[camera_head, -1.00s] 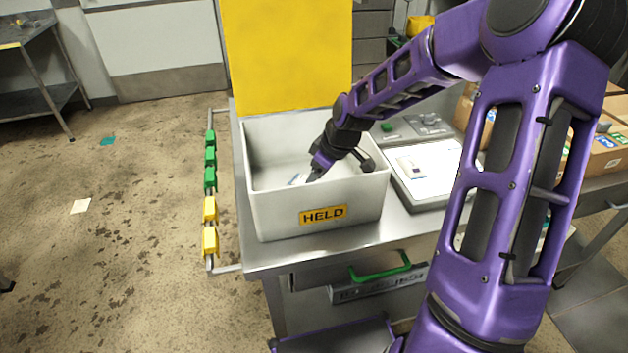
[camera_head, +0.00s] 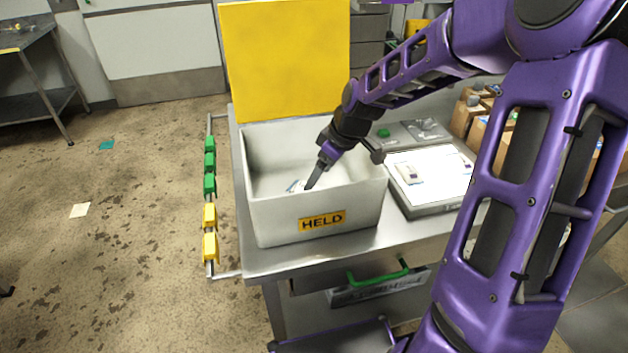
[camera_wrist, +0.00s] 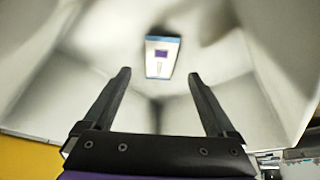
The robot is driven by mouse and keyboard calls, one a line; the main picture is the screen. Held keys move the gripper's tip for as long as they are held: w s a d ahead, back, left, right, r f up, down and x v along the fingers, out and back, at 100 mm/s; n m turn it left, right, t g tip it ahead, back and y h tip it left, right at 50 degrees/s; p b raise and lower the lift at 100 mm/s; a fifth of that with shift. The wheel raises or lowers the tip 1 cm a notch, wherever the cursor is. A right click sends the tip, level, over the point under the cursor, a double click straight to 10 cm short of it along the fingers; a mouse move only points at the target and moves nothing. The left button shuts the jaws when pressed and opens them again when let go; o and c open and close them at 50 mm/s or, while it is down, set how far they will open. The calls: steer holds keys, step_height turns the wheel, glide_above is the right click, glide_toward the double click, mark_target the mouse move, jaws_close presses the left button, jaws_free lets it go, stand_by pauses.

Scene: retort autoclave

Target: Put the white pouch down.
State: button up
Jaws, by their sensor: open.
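The white pouch (camera_wrist: 162,57) has a blue edge and a small dark purple patch. In the wrist view it lies inside the pale box, beyond my fingertips and apart from them. In the head view a small part of the pouch (camera_head: 294,186) shows beside my gripper (camera_head: 309,186). The box (camera_head: 270,220) has a yellow HELD label on its front wall and stands on a steel table. My gripper, also in the wrist view (camera_wrist: 159,74), is open with nothing between its fingers, and reaches down into the box.
A raised yellow panel (camera_head: 285,60) stands behind the box. To its right is a flat light tray (camera_head: 440,208) with small pouches on it. Cardboard boxes (camera_head: 468,112) are further right. A rail with green and yellow blocks (camera_head: 210,215) runs along the table's left side.

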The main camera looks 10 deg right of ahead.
steer(key=p+v, duration=0.1)
steer(key=v, duration=0.5)
steer(key=shift+r, duration=0.4)
steer(key=shift+d, duration=0.15)
